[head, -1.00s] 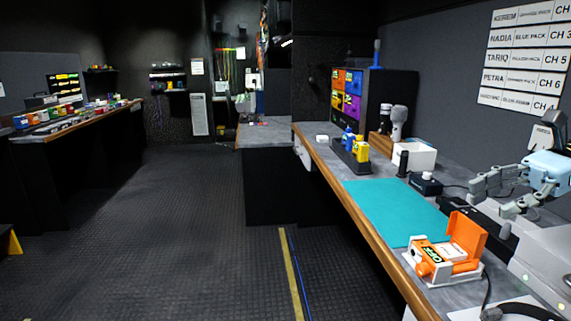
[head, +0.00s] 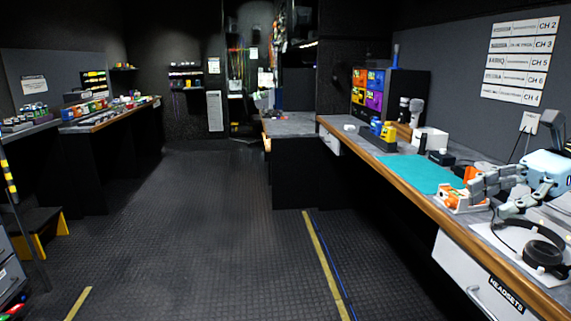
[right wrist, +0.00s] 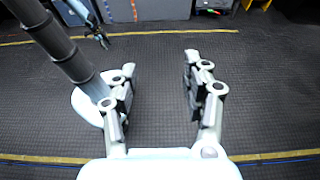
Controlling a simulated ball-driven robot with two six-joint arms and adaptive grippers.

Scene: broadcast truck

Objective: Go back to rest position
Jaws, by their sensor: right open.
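My right gripper (head: 488,196) is at the right in the head view, beside the right-hand counter. In that view it overlaps the orange and white device (head: 459,197) at the counter's edge and hides part of it. In the right wrist view my right gripper (right wrist: 160,68) has its fingers wide apart, with only dark floor between them. It is open and empty. My left gripper does not show in the head view.
A teal mat (head: 418,173) lies on the right counter, with blue and yellow packs (head: 383,130) beyond it. Headphones (head: 541,251) lie near the front, above a drawer marked HEADSETS (head: 487,284). The floor (head: 215,220) is open; a yellow step stool (head: 38,232) stands left.

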